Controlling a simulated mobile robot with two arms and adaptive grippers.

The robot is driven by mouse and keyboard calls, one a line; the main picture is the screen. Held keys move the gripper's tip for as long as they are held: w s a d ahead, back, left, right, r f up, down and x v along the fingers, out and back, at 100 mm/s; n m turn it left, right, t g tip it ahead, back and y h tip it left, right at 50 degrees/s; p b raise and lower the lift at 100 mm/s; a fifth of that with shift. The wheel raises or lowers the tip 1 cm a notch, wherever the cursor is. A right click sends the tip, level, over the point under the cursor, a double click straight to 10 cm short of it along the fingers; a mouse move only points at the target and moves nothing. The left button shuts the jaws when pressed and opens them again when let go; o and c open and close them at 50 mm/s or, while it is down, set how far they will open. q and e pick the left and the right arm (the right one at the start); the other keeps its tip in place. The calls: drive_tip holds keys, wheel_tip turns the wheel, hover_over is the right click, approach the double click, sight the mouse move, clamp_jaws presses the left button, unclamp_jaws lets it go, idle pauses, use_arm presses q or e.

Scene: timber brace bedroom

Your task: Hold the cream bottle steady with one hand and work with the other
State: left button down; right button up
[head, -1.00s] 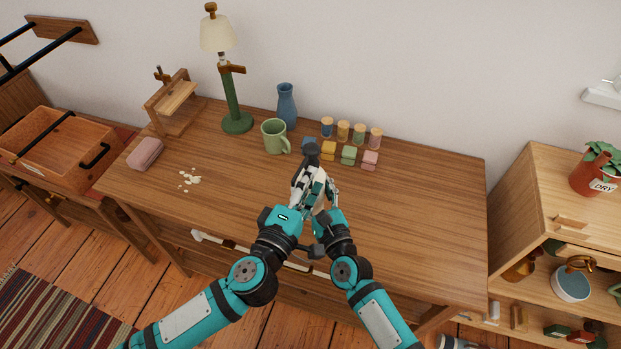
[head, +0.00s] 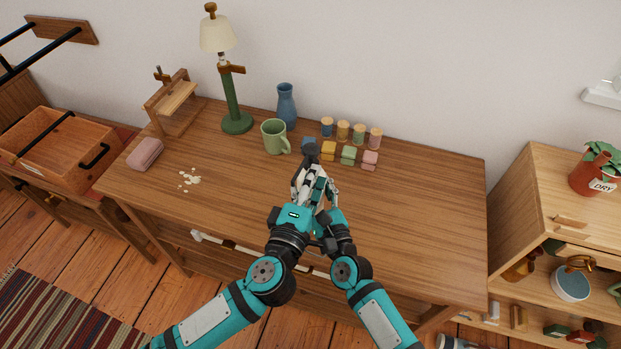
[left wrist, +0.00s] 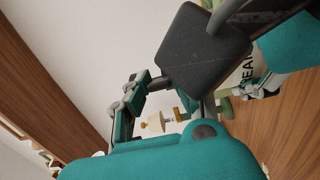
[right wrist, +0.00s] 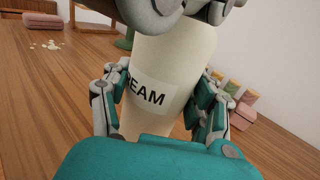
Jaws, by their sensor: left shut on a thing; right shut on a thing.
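The cream bottle (right wrist: 160,70) is pale, with a white label whose visible letters read "EAM". My right gripper (right wrist: 158,105) is shut around its body, one finger on each side, and the bottle looks roughly upright. In the left wrist view, part of the bottle (left wrist: 249,66) shows behind a large dark squarish top part (left wrist: 205,50). My left gripper (head: 309,172) is shut at this dark top, above the right gripper. In the head view my grippers hide most of the bottle. Exactly how the left fingers sit on the top is hard to see.
A green mug (head: 274,137) and blue vase (head: 287,106) stand close behind the grippers. Several small jars (head: 343,131) and coloured blocks (head: 348,155) are behind right. A green lamp (head: 233,100) stands back left. The right side of the wooden desk (head: 430,210) is clear.

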use_arm(q)
drive_tip(key=shift+d+y, duration=0.1)
drive_tip(key=shift+y, duration=0.2)
drive_tip(key=c, duration=1.4)
unclamp_jaws()
drive_tip(key=shift+c, duration=0.2)
